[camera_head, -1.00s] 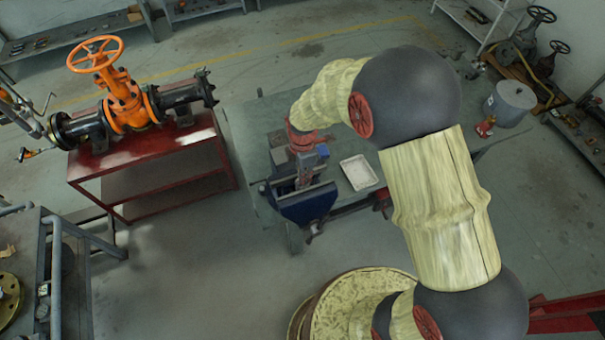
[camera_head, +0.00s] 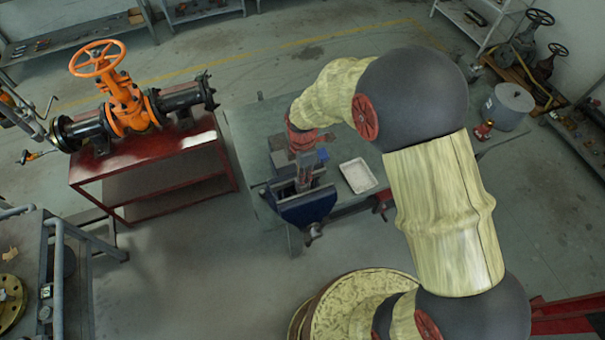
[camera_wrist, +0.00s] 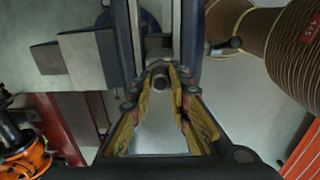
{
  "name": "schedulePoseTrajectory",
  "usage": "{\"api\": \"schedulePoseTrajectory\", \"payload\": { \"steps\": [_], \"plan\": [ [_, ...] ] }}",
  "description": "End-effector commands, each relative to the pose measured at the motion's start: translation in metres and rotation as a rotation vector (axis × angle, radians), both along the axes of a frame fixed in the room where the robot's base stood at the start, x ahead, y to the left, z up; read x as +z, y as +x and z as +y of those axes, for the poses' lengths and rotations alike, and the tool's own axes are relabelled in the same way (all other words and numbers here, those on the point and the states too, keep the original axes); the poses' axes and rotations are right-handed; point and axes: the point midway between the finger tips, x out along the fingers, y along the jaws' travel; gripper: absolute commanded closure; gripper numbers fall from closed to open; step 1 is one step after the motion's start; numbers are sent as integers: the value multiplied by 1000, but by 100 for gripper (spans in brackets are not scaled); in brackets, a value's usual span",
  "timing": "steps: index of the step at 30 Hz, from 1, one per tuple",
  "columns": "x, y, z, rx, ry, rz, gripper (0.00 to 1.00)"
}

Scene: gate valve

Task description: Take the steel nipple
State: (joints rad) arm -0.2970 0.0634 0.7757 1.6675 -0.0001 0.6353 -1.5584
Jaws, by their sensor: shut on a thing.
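The steel nipple (camera_wrist: 160,82) shows in the wrist view as a small round pipe end between my fingertips. My gripper (camera_wrist: 161,76) is shut on it, with the yellow-lined fingers on either side. In the head view my gripper (camera_head: 304,178) points down over the blue vise (camera_head: 308,208) at the bench's front edge. The vise also shows in the wrist view (camera_wrist: 190,45), just beyond my fingertips. The nipple cannot be made out in the head view. I cannot tell whether it touches the vise jaws.
The green-grey workbench (camera_head: 250,130) holds a pale tray (camera_head: 358,175) right of the vise and a grey canister (camera_head: 508,105) farther right. An orange gate valve (camera_head: 125,105) stands on a red stand (camera_head: 150,160) at left. Open floor lies between stand and bench.

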Motion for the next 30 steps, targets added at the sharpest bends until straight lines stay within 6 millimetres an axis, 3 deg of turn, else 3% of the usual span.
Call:
{"api": "schedulePoseTrajectory", "payload": {
  "steps": [30],
  "plan": [
    [37,1,0,0,1,-2,100]
  ]
}}
